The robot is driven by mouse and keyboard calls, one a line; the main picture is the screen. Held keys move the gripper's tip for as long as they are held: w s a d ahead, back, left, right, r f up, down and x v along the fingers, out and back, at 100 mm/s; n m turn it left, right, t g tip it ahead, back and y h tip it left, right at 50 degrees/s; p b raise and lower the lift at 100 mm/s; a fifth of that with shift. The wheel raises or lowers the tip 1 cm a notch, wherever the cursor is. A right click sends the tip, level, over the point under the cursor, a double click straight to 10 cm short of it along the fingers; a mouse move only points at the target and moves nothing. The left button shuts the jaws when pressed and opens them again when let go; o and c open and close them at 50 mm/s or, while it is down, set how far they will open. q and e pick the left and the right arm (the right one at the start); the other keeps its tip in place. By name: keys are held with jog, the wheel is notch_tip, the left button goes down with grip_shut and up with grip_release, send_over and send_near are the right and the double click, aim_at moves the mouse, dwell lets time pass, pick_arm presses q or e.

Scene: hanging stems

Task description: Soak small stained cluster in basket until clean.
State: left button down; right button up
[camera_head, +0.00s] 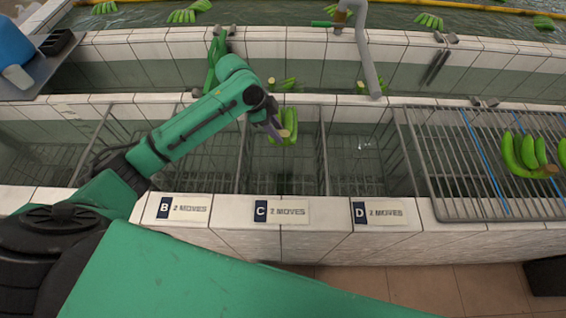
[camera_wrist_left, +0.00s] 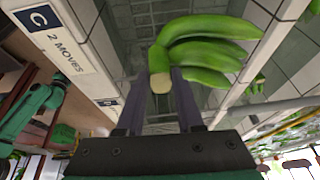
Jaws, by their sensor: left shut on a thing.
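My left gripper (camera_head: 274,127) is shut on the cut stem of a small green banana cluster (camera_head: 290,126). In the left wrist view the gripper (camera_wrist_left: 161,92) holds the cluster (camera_wrist_left: 205,46) by its pale stem end, with the fingers of fruit pointing right. The cluster hangs over the wire basket (camera_head: 323,160) behind the sign C (camera_head: 280,211). I cannot tell how far it is above or in the water. No stain shows clearly on the side I see. My right gripper is not in view.
Signs B (camera_head: 185,208) and D (camera_head: 383,213) mark neighbouring basins along the tiled front ledge. A wire rack (camera_head: 460,180) at right bears larger green bananas (camera_head: 525,155). A grey pipe (camera_head: 364,50) hangs over the back trough. More clusters float far back.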

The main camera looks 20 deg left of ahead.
pick_arm(q)
jog(key=shift+r, duration=2.7)
